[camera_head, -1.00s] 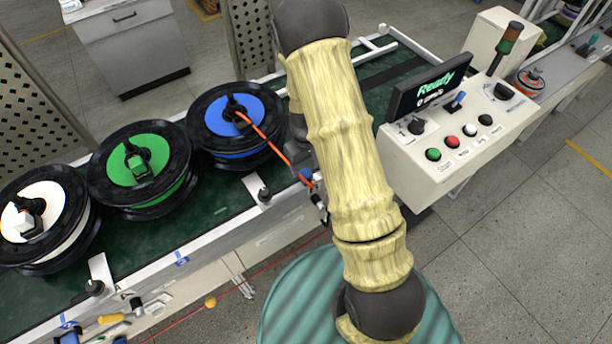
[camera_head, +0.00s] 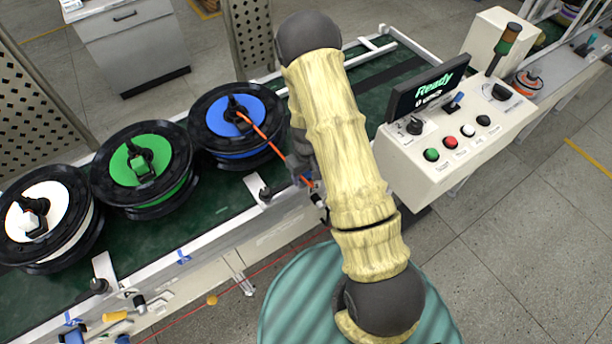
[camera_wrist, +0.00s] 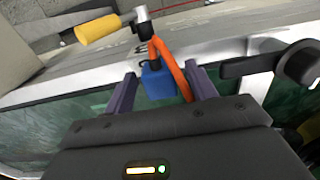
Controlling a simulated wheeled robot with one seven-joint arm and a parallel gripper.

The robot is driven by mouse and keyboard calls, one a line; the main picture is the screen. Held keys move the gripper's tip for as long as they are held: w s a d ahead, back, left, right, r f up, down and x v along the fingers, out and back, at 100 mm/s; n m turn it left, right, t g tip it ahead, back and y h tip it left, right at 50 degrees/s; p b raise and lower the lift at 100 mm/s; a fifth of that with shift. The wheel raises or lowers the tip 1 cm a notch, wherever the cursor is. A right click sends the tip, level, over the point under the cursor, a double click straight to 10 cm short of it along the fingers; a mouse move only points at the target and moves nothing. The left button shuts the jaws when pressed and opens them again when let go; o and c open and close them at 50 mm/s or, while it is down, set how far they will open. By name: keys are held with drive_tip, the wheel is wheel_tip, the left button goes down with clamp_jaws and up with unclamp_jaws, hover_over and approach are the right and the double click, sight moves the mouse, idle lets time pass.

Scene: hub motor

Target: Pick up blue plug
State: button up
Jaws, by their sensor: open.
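The blue plug (camera_wrist: 158,84) is a small blue block in the wrist view, with an orange cable (camera_wrist: 172,62) curving beside it. My gripper (camera_wrist: 164,74) is open, with one purple finger on each side of the plug. A gap shows on both sides, wider on the right. I cannot tell how deep the plug sits between the fingers. In the head view, the orange cable (camera_head: 268,145) runs from the blue-topped reel (camera_head: 237,115) to my wrist. The plug is hidden there behind my arm.
Green-topped (camera_head: 138,161) and white-topped (camera_head: 42,220) reels stand left on the green conveyor. The white conveyor rail (camera_head: 225,232) runs close to my gripper. A control box (camera_head: 455,150) with a screen stands right of my arm. A yellow-handled tool (camera_wrist: 97,28) lies near the rail.

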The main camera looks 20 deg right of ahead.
sight(306, 173)
drive_tip(key=c, duration=1.1)
drive_tip(key=shift+o, duration=0.2)
wheel_tip(306, 173, up, 10)
drive_tip(key=shift+r+b, duration=0.1)
drive_tip(key=shift+b, duration=0.7)
drive_tip(key=shift+w, duration=0.1)
drive_tip(key=shift+f, duration=0.2)
